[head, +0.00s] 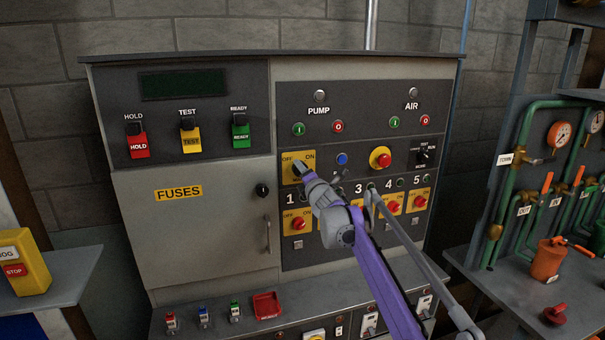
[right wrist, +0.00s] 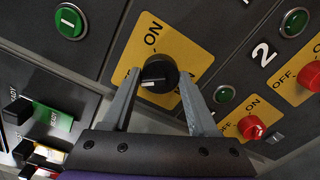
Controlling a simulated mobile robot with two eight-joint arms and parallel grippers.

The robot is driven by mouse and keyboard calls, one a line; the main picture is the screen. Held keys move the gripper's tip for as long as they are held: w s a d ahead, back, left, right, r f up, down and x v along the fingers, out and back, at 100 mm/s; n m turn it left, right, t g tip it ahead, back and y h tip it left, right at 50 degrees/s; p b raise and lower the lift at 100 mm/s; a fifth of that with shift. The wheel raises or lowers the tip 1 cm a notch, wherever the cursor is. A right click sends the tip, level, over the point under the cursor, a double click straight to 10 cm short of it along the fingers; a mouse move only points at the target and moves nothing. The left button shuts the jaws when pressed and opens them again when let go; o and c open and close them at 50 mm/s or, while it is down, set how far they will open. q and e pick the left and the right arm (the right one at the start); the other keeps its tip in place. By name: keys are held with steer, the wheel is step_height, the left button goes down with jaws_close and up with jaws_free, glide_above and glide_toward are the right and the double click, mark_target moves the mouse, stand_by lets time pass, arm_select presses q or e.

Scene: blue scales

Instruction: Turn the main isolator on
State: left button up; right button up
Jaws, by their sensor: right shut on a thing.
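The main isolator is a black rotary knob on a yellow OFF/ON plate (head: 288,160), left of centre on the control panel in the head view. In the right wrist view the black knob (right wrist: 160,72) sits between my finger tips, with ON printed on the yellow plate (right wrist: 190,48) above it. A short white mark shows on the knob's lower left. OFF is hidden or out of frame there. My right gripper (head: 304,173) is shut on the knob, one finger on each side; it also shows in the right wrist view (right wrist: 159,84). My left gripper is not in view.
Small numbered yellow switches with red knobs (head: 393,204) sit right of and below the isolator. A blue button (head: 342,159) and a larger red button (head: 381,158) are close by. The fuse cabinet door (head: 190,235) is at left. A pipe rack (head: 505,205) stands at right.

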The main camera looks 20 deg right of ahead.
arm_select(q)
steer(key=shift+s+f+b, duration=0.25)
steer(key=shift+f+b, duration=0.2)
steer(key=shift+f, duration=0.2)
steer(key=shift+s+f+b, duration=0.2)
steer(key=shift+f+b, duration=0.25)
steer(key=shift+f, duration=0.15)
arm_select(e)
steer(key=shift+m, duration=8.2)
steer(key=o, duration=1.4)
steer(key=shift+c, duration=0.2)
steer(key=shift+s, duration=0.1)
